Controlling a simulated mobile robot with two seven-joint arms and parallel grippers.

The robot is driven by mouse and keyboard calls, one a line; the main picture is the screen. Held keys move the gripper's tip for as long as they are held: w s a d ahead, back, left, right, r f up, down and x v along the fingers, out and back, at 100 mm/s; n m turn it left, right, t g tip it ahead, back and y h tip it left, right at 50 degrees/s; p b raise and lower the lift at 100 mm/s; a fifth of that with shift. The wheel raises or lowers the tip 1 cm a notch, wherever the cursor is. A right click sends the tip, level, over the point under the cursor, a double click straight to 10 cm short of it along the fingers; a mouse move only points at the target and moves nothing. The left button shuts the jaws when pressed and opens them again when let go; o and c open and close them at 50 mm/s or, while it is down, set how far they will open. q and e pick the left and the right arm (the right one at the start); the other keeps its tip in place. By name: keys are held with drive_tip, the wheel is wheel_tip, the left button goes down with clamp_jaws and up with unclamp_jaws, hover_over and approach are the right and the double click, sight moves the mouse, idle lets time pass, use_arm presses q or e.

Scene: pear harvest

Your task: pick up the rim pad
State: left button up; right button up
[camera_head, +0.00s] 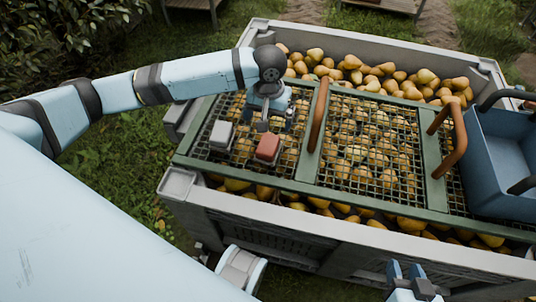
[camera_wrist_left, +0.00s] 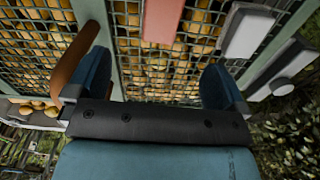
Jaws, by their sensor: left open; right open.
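Two small blocks lie on the mesh cover at the left: a pale grey block (camera_head: 222,134) and a red block (camera_head: 267,147). I cannot tell for sure which is the rim pad. My left gripper (camera_head: 264,122) hangs just behind the blocks, pointing down. In the left wrist view its two blue fingers (camera_wrist_left: 157,82) are apart with only mesh between them. The red block (camera_wrist_left: 162,20) shows at the top edge, cut off by the frame. The pale grey block (camera_wrist_left: 247,32) is right of it. My right gripper (camera_head: 408,274) is open and empty in front of the bin.
A grey bin (camera_head: 320,232) full of pears carries the green-framed mesh cover (camera_head: 311,190). Brown handles (camera_head: 318,115) rise from the cover. A blue crate (camera_head: 505,155) stands at the right. A grey part with a round knob (camera_wrist_left: 283,86) shows in the left wrist view.

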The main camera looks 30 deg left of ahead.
sight(268, 143)
use_arm(q)
wheel_tip(268, 143, down, 8)
drive_tip(key=shift+r+b, duration=0.25)
drive_tip(key=shift+b, duration=0.85)
wheel_tip(268, 143, down, 5)
drive_tip(key=b, duration=0.2)
drive_tip(key=shift+a+f+b, duration=0.15)
drive_tip(key=shift+f+b, duration=0.05)
drive_tip(key=shift+b, duration=0.1)
drive_tip(key=shift+f, duration=0.25)
drive_tip(key=c, duration=1)
use_arm(e)
drive_tip(key=w+a+r+t+y, duration=0.2)
drive_tip(key=a+r+t, duration=0.1)
drive_tip(key=r, duration=0.3)
drive_tip(key=shift+w+a+r+t+y, duration=0.3)
drive_tip(key=shift+r+t, duration=0.1)
drive_tip(key=shift+t, duration=0.1)
